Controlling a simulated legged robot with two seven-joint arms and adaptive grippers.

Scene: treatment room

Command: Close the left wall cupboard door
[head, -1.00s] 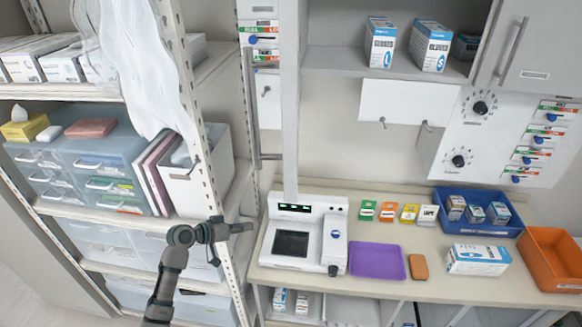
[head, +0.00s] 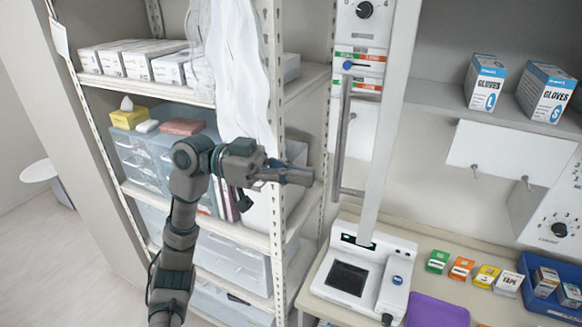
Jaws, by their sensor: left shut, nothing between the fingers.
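The left wall cupboard door (head: 386,130) stands open and swung out toward me, so I see it nearly edge-on as a tall white strip. Its long grey bar handle (head: 343,140) is on the left side of that strip. My left gripper (head: 303,177) is shut and empty, pointing right. In the picture it is just left of the handle's lower part, with a small gap between them; I cannot tell the difference in depth. My right gripper is out of view.
A shelf rack with an upright post (head: 277,220) stands behind my left arm, and white cloth (head: 238,75) hangs there. Below the door, a white device (head: 360,280) sits on the counter (head: 450,250). Glove boxes (head: 486,82) stand on the cupboard shelf (head: 450,100).

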